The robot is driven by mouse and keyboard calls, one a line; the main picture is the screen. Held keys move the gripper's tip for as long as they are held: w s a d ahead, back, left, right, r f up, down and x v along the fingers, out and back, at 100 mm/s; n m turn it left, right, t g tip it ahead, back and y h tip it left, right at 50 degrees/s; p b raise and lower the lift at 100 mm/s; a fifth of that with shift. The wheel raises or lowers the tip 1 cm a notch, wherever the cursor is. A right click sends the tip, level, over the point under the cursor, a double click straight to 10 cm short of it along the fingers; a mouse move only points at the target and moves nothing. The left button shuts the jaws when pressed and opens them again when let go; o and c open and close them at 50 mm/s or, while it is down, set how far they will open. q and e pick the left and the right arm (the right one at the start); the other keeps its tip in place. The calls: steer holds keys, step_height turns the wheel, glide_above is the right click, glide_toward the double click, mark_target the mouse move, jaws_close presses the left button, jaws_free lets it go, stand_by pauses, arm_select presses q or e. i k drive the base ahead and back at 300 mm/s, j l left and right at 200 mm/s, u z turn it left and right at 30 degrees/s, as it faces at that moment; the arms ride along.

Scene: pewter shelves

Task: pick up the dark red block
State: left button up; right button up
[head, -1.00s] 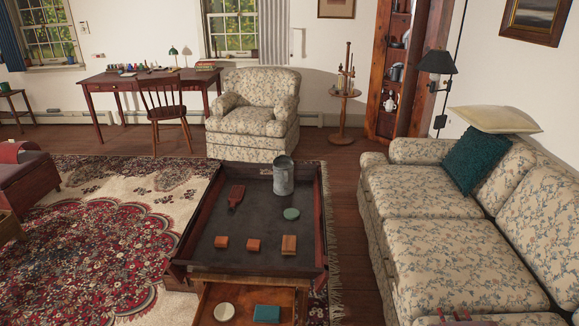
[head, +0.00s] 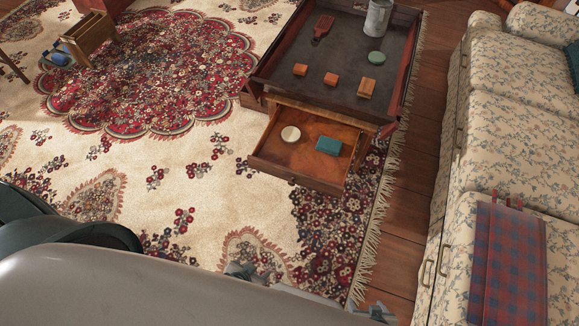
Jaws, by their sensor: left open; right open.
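No block stands out as plainly dark red. Two small orange-red blocks, one on the left (head: 300,69) and one in the middle (head: 330,79), sit apart on the dark tray-like tabletop (head: 345,52). A larger orange-brown block (head: 367,88) lies to their right. A dark red paddle-shaped piece (head: 322,28) lies farther back. My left gripper (head: 243,271) shows small at the bottom, partly hidden behind my own grey body, over the rug. My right gripper (head: 379,313) is just visible at the bottom edge. Both are open and far from the table.
An open drawer (head: 260,160) under the tabletop holds a cream disc (head: 290,134) and a teal box (head: 329,146). A metal can (head: 378,17) and a green disc (head: 376,58) are on the tabletop. A floral sofa (head: 500,130) stands right. Rug (head: 200,200) lies open in front.

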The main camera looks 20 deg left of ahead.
mark_target(331, 78)
steer(key=i+j+z, duration=0.15)
steer(key=j, duration=0.3)
steer(key=i+j+z, duration=0.15)
steer(key=j, duration=0.3)
steer(key=i+j+z, duration=0.2)
steer(key=j, duration=0.25)
steer(key=j+z, duration=0.15)
steer(key=j, duration=0.3)
